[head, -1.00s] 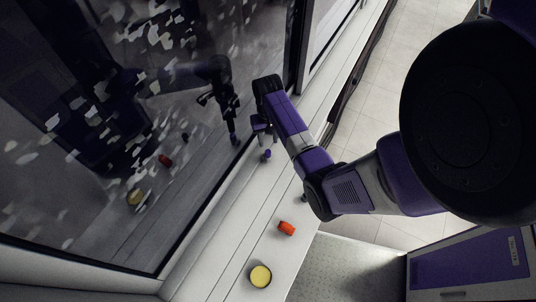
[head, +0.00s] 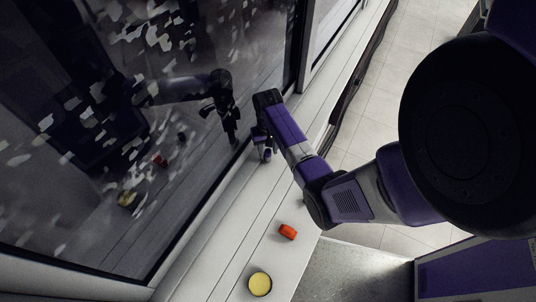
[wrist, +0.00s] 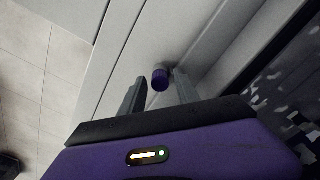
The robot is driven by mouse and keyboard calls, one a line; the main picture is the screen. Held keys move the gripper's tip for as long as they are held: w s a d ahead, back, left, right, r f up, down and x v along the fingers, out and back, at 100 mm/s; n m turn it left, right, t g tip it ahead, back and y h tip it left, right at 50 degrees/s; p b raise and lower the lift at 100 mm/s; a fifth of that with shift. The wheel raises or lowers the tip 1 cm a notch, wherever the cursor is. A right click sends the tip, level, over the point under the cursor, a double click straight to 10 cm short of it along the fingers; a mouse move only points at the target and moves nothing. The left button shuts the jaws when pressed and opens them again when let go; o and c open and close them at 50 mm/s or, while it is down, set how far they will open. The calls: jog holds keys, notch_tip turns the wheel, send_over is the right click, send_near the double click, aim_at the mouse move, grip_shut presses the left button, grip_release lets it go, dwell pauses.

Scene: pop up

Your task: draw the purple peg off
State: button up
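The purple peg (head: 268,153) is a short cylinder on the white window sill, beneath my gripper (head: 264,145). In the wrist view the peg (wrist: 160,79) stands out from the white surface, between and just beyond the two grey fingertips of my gripper (wrist: 158,88). The fingers are apart, with a visible gap on the left side of the peg and a smaller one on the right. What the peg sits in is hidden.
An orange-red cylinder (head: 288,232) and a round yellow-topped piece (head: 260,284) are on the sill (head: 232,262) towards the front. A dark reflective window (head: 150,120) runs along the left of the sill. Tiled floor (head: 370,105) lies to the right.

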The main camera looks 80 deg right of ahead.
aim_at(268, 151)
grip_shut()
jog(key=shift+r+p, duration=0.3)
jog(key=shift+p, duration=0.05)
jog(key=shift+r+p, duration=3.1)
